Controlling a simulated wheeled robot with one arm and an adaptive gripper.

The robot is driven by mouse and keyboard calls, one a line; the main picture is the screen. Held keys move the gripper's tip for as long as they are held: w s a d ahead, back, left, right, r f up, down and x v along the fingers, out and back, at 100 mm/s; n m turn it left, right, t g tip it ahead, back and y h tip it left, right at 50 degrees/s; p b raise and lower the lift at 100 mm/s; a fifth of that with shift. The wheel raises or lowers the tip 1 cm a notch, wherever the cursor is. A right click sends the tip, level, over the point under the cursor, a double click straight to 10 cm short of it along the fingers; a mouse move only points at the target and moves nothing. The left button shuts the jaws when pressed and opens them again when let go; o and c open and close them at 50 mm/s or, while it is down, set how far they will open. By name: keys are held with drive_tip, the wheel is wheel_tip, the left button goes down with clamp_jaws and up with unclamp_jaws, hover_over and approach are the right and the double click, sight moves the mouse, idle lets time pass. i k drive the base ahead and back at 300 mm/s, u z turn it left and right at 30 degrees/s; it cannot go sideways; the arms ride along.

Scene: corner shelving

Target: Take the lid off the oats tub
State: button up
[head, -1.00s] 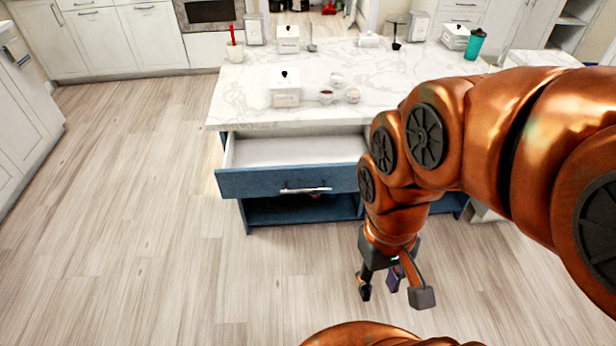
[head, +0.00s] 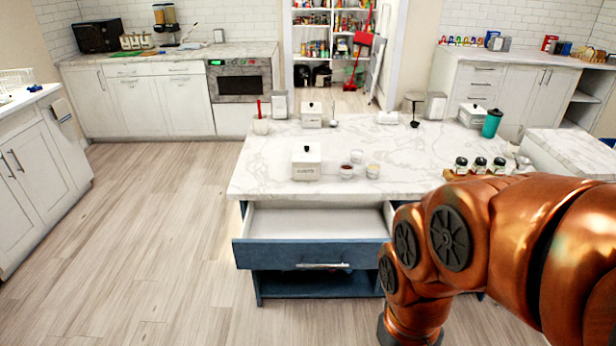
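Several white square tubs with black-knobbed lids stand on the marble island. The nearest white tub (head: 306,165) is near the island's front edge, with its lid (head: 306,150) on and a dark label too small to read surely. Another white tub (head: 312,117) stands behind it, and a third (head: 472,116) stands at the back right, both lidded. I cannot tell from the labels which one is the oats tub. My gripper is out of view below the bottom edge; only my copper arm shows at the lower right, in front of the island.
The island's front drawer (head: 322,252) is pulled open and looks empty. Small bowls (head: 346,171) sit right of the nearest tub. Dark-lidded jars (head: 479,165) and a teal cup (head: 491,124) are farther right. Floor (head: 150,230) at left is clear.

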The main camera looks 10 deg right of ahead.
sight(302, 153)
drive_tip(key=u, duration=0.3)
drive_tip(key=i, duration=0.35)
drive_tip(key=u, duration=0.8)
drive_tip(key=i, duration=1.6)
drive_tip(key=z, duration=0.8)
